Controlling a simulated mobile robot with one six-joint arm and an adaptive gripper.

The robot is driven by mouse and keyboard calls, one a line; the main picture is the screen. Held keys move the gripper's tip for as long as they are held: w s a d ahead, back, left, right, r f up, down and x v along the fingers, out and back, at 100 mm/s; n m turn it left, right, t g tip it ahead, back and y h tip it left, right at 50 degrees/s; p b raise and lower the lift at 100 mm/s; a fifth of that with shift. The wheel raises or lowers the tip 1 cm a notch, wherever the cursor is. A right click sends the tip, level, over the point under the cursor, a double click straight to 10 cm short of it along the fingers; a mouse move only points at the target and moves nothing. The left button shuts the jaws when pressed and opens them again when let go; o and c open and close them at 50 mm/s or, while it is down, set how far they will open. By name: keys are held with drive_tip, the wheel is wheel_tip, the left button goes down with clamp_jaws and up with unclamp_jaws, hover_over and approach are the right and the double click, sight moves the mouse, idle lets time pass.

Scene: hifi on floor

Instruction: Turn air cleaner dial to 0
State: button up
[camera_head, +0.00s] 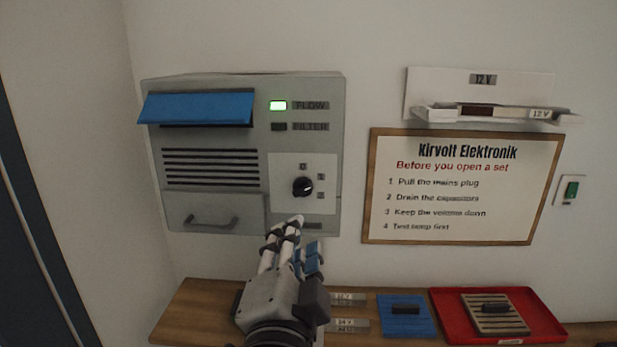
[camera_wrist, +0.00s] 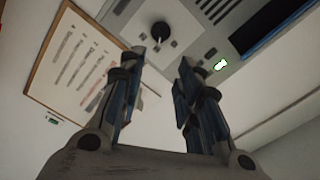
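The air cleaner (camera_head: 210,200) is a grey box on the wall with a blue flap, dark slots and a drawer handle. Its black dial (camera_head: 303,187) sits on a pale plate, with a 0 above it and other marks to its right. The dial's white pointer mark seems to face right, not up at the 0. The dial also shows in the wrist view (camera_wrist: 160,31). My gripper (camera_head: 298,232) is below the dial, apart from it. In the wrist view its two fingers (camera_wrist: 163,62) stand apart with nothing between them.
The FLOW lamp (camera_head: 278,105) glows; the FILTER lamp (camera_head: 279,127) is dark. A framed notice (camera_head: 460,185) and a small shelf (camera_head: 478,88) are on the wall at right. Below is a wooden bench (camera_head: 195,310) with a blue mat (camera_head: 405,328) and red tray (camera_head: 450,318).

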sight(304, 191)
drive_tip(key=w, duration=1.7)
drive_tip(key=shift+w+d+p, duration=0.1)
drive_tip(key=shift+d+p, duration=0.05)
drive_tip(key=shift+p, duration=0.2)
clamp_jaws()
